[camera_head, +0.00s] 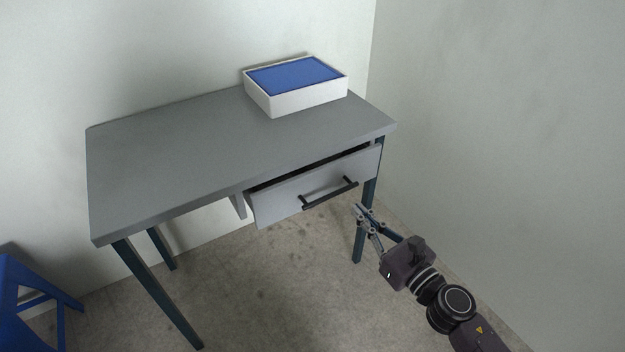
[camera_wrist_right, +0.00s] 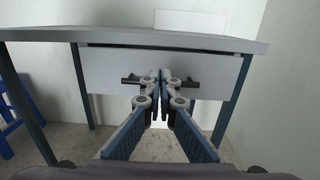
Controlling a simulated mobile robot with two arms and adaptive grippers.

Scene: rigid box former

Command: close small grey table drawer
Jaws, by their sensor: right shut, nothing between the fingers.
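The small grey table (camera_head: 180,150) stands against the back wall. Its drawer (camera_head: 285,201) is partly open, with a dark gap between its front and the tabletop. A black bar handle (camera_head: 330,194) is on the drawer front. My right gripper (camera_head: 357,207) is shut and empty, just in front of and below the handle's right end in the head view. In the right wrist view the shut fingertips (camera_wrist_right: 163,80) point at the drawer front (camera_wrist_right: 110,75) and cover the middle of the handle (camera_wrist_right: 131,80). Contact cannot be told. My left gripper is not in view.
A white box with a blue top (camera_head: 296,84) sits at the back right of the tabletop. A blue stool (camera_head: 30,300) stands at the lower left. The right wall is close to the table. The concrete floor in front is clear.

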